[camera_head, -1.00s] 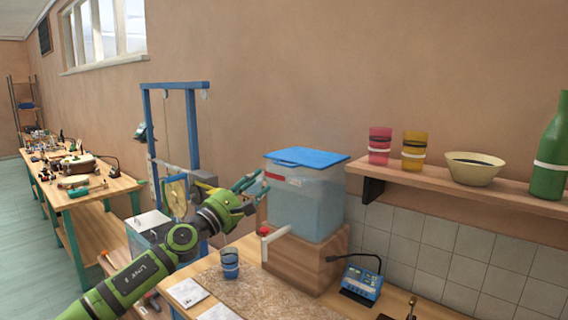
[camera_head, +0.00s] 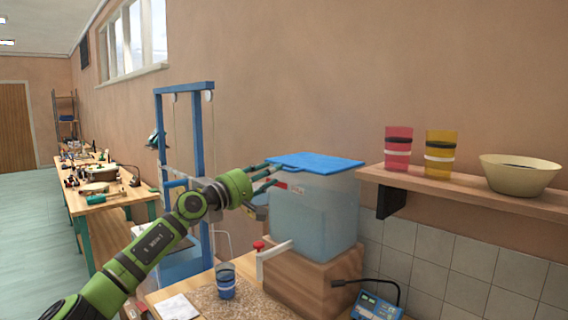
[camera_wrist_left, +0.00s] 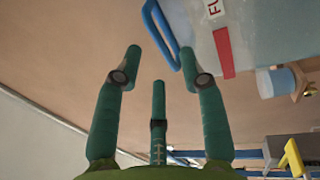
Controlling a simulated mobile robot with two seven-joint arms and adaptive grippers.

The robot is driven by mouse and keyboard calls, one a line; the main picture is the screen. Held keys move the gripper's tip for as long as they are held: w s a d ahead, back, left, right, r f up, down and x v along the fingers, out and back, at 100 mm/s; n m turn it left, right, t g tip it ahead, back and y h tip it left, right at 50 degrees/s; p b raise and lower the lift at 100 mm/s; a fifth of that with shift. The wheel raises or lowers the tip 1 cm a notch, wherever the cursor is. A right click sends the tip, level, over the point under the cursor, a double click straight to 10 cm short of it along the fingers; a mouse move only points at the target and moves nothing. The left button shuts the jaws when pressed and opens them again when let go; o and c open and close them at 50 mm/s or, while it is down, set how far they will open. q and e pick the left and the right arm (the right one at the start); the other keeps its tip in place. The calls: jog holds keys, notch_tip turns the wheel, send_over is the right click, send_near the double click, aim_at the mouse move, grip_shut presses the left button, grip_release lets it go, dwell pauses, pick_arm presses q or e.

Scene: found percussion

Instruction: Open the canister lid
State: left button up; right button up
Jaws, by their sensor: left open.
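The canister (camera_head: 315,215) is a translucent pale-blue box on a wooden block, with a red and white label on its left side. Its flat blue lid (camera_head: 315,163) lies on top and looks closed. My left gripper (camera_head: 270,178) is open at the lid's left edge, fingers pointing toward it. In the left wrist view, the three green fingers (camera_wrist_left: 160,65) are spread and empty. A blue loop (camera_wrist_left: 160,32) at the lid's edge shows just beyond the fingertips, beside the canister wall (camera_wrist_left: 270,30). Whether a finger touches it, I cannot tell. My right gripper is out of view.
A wall shelf (camera_head: 480,193) to the right bears two cups and a bowl. A blue frame (camera_head: 197,140) stands behind my left arm.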

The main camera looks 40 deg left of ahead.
pick_arm(q)
jog(key=p+x, duration=0.3)
jog(key=x, duration=0.2)
jog(key=shift+w, duration=0.1)
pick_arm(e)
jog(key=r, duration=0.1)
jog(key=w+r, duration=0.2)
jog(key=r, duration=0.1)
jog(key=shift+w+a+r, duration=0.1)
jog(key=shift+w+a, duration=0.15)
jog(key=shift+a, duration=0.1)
pick_arm(q)
jog(key=shift+c, duration=0.4)
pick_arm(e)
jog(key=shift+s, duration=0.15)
pick_arm(q)
jog(key=c, duration=0.7)
grip_shut()
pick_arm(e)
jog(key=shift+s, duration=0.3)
